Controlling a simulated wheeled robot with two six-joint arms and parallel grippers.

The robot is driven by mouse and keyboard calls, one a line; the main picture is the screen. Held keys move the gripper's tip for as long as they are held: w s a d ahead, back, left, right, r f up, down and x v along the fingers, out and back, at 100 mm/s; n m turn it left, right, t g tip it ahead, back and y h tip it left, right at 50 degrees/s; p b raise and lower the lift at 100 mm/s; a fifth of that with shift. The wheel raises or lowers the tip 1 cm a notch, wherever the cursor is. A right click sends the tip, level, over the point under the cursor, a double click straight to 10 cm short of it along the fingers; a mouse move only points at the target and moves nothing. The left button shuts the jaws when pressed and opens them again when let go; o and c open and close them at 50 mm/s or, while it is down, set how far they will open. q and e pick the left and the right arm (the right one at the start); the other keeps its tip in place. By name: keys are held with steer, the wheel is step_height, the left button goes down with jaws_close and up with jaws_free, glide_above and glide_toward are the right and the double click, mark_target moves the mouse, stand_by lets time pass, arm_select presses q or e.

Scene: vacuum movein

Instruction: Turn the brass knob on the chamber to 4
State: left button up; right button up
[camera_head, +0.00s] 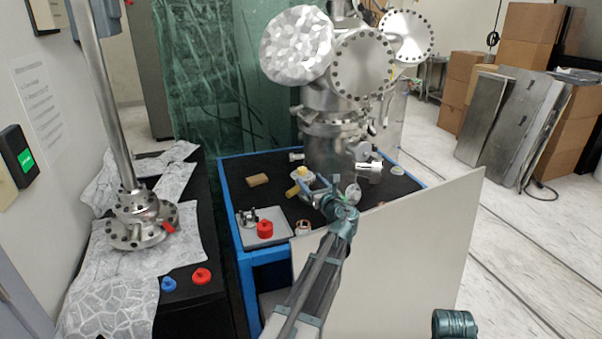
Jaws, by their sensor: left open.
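The steel chamber (325,140) stands on the black-topped blue table. A yellow brass-coloured knob (292,191) shows low at the chamber's left front, its dial marks too small to read. My left gripper (303,184) reaches in over the table with its jaws open, its fingertips right at the knob. I cannot tell whether the fingers touch it or stand around it. My left arm hides part of the table's front. A teal part of my right arm (455,324) shows at the bottom edge; its gripper is out of view.
A tray (284,229) with a red part (264,229) and a tan block (257,180) lie on the table's left side. A pale panel (410,250) stands at the table's front right. A black bench with a steel column (104,90) is at left.

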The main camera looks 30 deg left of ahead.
mark_target(304, 173)
arm_select(q)
steer(key=x, duration=0.7)
steer(key=shift+w+a, duration=0.2)
steer(key=shift+a, duration=0.05)
steer(key=shift+s, duration=0.1)
jaws_close()
